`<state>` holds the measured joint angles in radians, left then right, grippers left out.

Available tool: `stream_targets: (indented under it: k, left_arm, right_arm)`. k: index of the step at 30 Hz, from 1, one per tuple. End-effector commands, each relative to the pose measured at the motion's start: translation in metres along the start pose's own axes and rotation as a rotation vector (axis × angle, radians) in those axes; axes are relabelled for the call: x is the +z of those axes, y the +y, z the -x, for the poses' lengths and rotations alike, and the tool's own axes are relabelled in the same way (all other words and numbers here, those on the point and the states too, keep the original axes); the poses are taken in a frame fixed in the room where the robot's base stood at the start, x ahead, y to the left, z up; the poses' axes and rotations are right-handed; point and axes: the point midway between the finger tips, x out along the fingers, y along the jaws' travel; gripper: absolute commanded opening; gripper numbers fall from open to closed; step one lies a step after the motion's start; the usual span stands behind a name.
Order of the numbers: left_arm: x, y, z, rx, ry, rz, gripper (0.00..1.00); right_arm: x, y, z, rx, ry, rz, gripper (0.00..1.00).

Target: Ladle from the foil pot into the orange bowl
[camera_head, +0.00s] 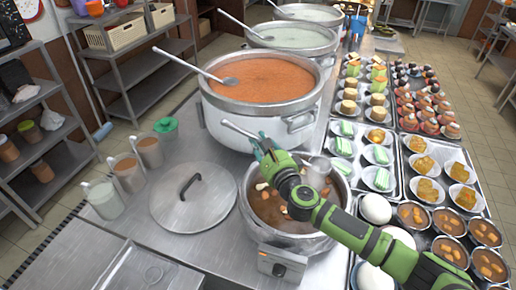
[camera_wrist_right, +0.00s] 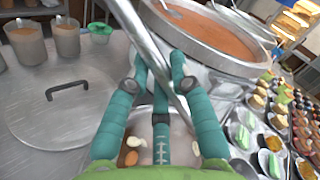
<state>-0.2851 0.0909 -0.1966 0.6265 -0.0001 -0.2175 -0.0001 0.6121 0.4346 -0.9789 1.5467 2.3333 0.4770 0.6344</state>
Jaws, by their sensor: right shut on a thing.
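The foil pot (camera_head: 312,246) stands at the front, silvery, with brown stew and pale and orange chunks inside. My right gripper (camera_head: 262,146) is above the pot's far left rim, its arm reaching across the pot from the right. In the right wrist view my right gripper (camera_wrist_right: 160,72) has its teal fingers closed around the metal handle of a ladle (camera_wrist_right: 143,32). The ladle's handle end (camera_head: 238,129) sticks out up and left of the fingers. A metal cup, seemingly the ladle's, shows partly behind my arm over the pot. I cannot pick out the orange bowl for certain. My left gripper is not in view.
A large pot of orange congee (camera_head: 296,122) stands just behind. A lid (camera_head: 215,205) lies left of the foil pot, beside several cups (camera_head: 128,172). Trays of small dishes (camera_head: 437,160), white eggs (camera_head: 376,208) and small filled bowls (camera_head: 452,250) crowd the right.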

Motion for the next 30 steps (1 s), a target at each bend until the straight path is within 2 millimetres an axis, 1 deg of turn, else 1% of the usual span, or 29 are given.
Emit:
stream_targets:
  k: [1,3,6,8,10,13,15,20,23,24,30]
  left_arm:
    - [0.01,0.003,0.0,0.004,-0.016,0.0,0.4]
    - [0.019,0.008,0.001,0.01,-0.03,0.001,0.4]
    - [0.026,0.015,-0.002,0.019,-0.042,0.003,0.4]
    - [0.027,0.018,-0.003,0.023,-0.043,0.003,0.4]
    - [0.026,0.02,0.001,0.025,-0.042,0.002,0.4]
    - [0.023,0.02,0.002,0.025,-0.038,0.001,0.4]
    - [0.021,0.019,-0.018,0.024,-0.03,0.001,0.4]
    - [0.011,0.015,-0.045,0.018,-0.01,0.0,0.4]
    - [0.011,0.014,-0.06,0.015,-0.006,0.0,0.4]
    - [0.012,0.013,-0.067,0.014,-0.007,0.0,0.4]
    - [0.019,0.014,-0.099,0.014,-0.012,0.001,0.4]
  right_arm:
    - [-0.005,-0.002,0.002,-0.006,-0.002,-0.021,0.0]
    - [-0.012,-0.005,0.005,-0.018,-0.01,-0.068,0.0]
    - [-0.023,-0.012,0.01,-0.043,-0.03,-0.156,0.0]
    - [-0.03,-0.018,0.014,-0.058,-0.04,-0.21,0.0]
    - [-0.03,-0.024,0.015,-0.073,-0.056,-0.25,0.0]
    - [-0.041,-0.028,0.018,-0.085,-0.062,-0.308,0.0]
    - [-0.052,-0.028,0.021,-0.101,-0.077,-0.351,0.0]
    - [-0.066,-0.039,0.027,-0.132,-0.103,-0.465,0.0]
    - [-0.075,-0.046,0.032,-0.152,-0.12,-0.538,0.0]
    - [-0.077,-0.038,0.031,-0.148,-0.12,-0.536,0.0]
    - [-0.092,-0.012,0.029,-0.149,-0.119,-0.534,0.0]
